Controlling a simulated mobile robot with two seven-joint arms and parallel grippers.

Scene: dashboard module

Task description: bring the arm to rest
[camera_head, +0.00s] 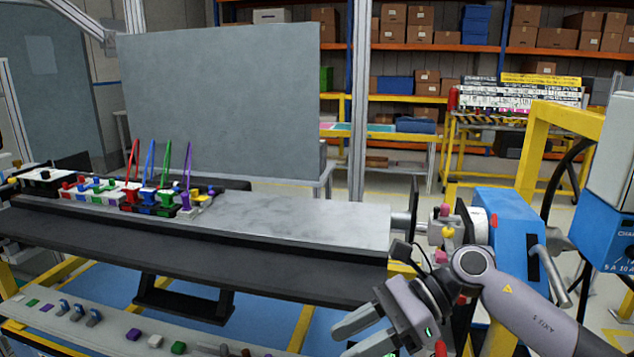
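My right arm comes in from the lower right, bent at a grey wrist joint. Its gripper (346,342) hangs low near the bottom edge, in front of the dashboard module's right end. Its two grey fingers point left with a gap between them, and nothing shows in the gap. The lower finger is partly cut off by the picture edge. My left gripper is not in view. The dashboard module (300,222) is a long grey panel with a dark front edge. Coloured switches and red, blue, green and purple levers (160,185) stand on its left part.
A lower strip (110,325) with buttons and switches runs along the bottom left. A blue machine (505,240) and a yellow frame (535,140) stand close to my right arm. A grey board (220,100) stands behind the module. Shelves with boxes (430,35) are far back.

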